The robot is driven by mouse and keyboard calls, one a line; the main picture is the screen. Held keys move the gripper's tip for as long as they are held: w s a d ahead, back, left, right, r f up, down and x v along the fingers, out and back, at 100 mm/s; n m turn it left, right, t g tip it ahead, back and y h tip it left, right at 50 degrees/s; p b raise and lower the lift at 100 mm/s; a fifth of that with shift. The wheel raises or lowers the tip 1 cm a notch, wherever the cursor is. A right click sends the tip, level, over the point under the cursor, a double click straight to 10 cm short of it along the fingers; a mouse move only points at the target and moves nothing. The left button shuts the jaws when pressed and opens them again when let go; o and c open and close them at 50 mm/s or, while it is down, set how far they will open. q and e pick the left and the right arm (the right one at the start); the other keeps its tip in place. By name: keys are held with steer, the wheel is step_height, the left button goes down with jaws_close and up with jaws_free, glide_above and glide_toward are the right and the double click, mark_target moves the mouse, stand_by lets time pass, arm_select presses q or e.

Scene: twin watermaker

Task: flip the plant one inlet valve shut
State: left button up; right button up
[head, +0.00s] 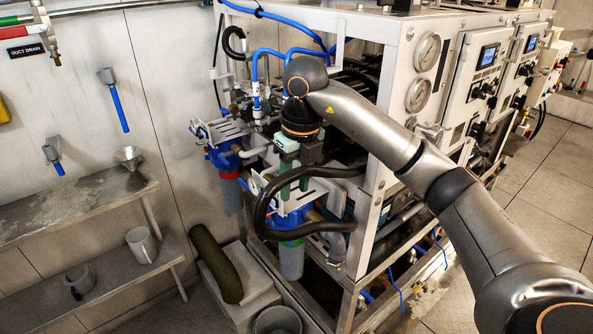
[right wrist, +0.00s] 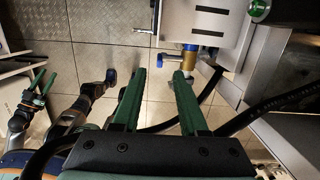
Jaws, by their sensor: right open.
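My right gripper (head: 294,183) points down at the front of the watermaker frame, its green fingers just above a bracket and a blue filter head (head: 288,222).
A thick black hose (head: 262,205) loops around beside the gripper. A second blue filter (head: 222,158) hangs further back left. Gauges (head: 427,52) and panels line the frame's right face. Shelves (head: 75,210) stand left; a grey bin (head: 277,320) sits on the floor.

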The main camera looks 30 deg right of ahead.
steer(key=r, duration=0.4)
steer(key=shift+s+r+p, duration=0.3)
steer(key=shift+p, duration=0.1)
steer(key=shift+f, duration=0.1)
